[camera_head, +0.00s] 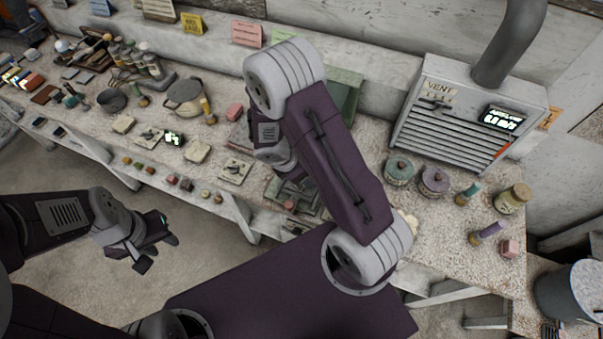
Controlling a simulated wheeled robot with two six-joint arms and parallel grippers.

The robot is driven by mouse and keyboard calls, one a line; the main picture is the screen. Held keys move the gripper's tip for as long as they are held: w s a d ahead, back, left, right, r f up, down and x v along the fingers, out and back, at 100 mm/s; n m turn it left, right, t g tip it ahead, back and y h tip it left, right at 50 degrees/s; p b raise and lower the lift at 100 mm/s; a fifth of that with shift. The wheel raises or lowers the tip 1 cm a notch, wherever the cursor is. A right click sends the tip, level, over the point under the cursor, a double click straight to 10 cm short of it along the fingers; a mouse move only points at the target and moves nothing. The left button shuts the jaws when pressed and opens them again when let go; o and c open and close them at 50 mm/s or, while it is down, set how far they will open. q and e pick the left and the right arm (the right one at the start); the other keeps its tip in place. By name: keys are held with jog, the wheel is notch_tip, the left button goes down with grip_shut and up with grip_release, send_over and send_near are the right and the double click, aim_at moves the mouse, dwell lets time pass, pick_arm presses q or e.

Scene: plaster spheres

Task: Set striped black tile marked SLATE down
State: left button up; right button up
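My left gripper (158,250) hangs over the floor in front of the workbench, at the left. Its dark fingers look spread apart, and I see nothing clearly held between them. My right arm crosses the middle of the head view and reaches over the bench. Its gripper is hidden behind the arm, so I cannot see what it holds. I cannot make out a striped black tile or the word SLATE. The bench (460,258) has a speckled pale top.
A grey vent box (450,125) stands at the back right. Two lidded jars, one teal (399,170) and one purple (434,181), stand before it. A pot (185,96), small tiles and bottles crowd the left side. A bucket (570,293) is at the right edge.

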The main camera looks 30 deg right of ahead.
jog(key=shift+f, duration=0.3)
jog(key=o, duration=1.8)
jog(key=shift+r, duration=0.15)
notch_tip(320, 180, up, 4)
jog(key=p, duration=0.3)
